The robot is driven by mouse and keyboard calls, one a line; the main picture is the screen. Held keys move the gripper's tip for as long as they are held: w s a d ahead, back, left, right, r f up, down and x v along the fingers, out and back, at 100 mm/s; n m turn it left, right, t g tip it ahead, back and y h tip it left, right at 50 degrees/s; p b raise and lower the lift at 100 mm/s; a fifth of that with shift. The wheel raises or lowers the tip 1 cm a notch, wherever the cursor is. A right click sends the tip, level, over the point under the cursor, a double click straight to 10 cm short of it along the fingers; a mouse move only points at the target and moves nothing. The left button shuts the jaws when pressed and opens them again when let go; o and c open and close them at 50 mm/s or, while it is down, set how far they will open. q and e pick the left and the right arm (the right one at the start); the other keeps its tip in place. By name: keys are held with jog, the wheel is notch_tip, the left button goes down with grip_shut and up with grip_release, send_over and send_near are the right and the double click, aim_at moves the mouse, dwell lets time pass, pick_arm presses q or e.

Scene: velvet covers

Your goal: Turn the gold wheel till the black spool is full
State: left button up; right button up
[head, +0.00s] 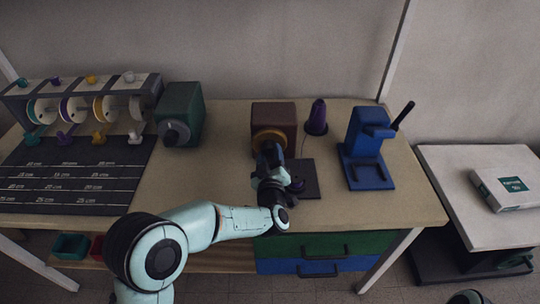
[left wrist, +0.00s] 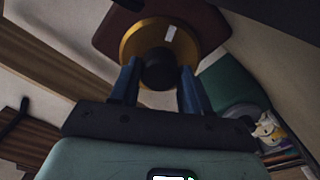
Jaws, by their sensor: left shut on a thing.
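The gold wheel (head: 270,139) is on the front of a brown box (head: 273,114) on the table. In the left wrist view the gold wheel (left wrist: 134,41) has a pale mark on its rim and a dark knob (left wrist: 158,73) in front. My left gripper (head: 270,158) is at the wheel, its blue fingers (left wrist: 158,84) shut on this knob. Right of the gripper is a dark plate (head: 309,187) with a small purple-and-dark round thing (head: 297,184) on it, partly hidden by the gripper. I cannot tell whether this is the black spool or how full it is.
A purple cone (head: 317,115) stands behind the plate. A blue press-like device (head: 366,150) is to the right, a green box (head: 180,113) to the left. A rack of thread spools (head: 85,108) and a marked black mat (head: 75,178) fill the far left.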

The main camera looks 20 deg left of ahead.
pick_arm(q)
jog(key=o, duration=1.1)
jog(key=shift+c, duration=0.2)
jog(key=shift+s, duration=0.1)
jog(key=v, duration=1.3)
jog(key=shift+s, duration=0.15)
